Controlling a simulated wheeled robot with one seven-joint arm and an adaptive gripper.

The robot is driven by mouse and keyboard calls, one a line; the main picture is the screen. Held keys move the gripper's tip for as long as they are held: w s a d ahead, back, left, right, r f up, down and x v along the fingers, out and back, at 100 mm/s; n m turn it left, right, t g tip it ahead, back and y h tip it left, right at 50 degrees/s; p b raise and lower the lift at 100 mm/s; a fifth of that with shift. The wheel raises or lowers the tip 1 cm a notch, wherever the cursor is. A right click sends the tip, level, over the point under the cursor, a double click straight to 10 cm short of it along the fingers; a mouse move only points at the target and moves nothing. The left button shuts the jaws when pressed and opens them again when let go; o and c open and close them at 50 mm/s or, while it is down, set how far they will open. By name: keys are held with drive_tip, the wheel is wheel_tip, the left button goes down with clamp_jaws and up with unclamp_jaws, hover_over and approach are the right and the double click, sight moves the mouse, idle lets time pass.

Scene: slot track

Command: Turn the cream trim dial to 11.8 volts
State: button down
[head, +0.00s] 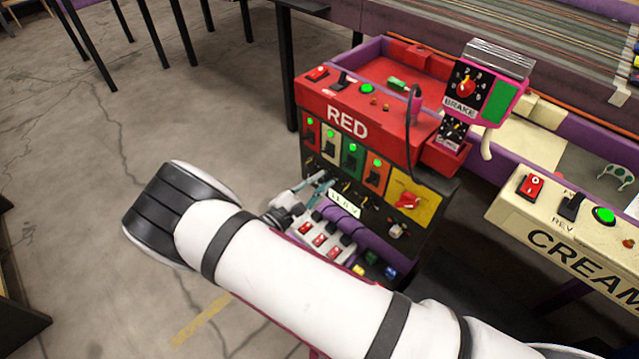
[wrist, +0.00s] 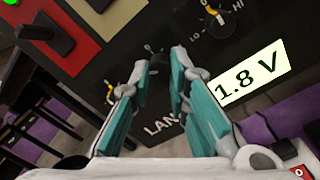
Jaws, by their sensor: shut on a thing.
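My gripper (wrist: 160,66), with teal finger pads, is at the black front panel of the red-topped console. Its fingertips are shut on a small dark dial (wrist: 157,72), seen between them in the wrist view. The fingers hide most of the dial, and I cannot see its pointer. A white voltage readout (wrist: 255,79) beside the gripper shows "1.8 V", its left end covered by a finger. In the head view the readout (head: 344,204) is small and appears to read 11.8 V. My gripper (head: 319,188) is just left of it there.
Other dials with yellow pointers (wrist: 213,10) sit close by on the panel. The cream console (head: 570,235) stands at right. A BRAKE box (head: 466,87) stands above.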

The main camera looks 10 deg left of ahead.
drive_tip(key=shift+m, duration=1.2)
drive_tip(key=c, duration=1.5)
unclamp_jaws()
drive_tip(key=shift+s+a, duration=0.1)
drive_tip(key=v, duration=1.1)
drive_tip(key=shift+s+a+f, duration=0.1)
drive_tip(key=shift+s+a, duration=0.15)
drive_tip(key=shift+s, duration=0.05)
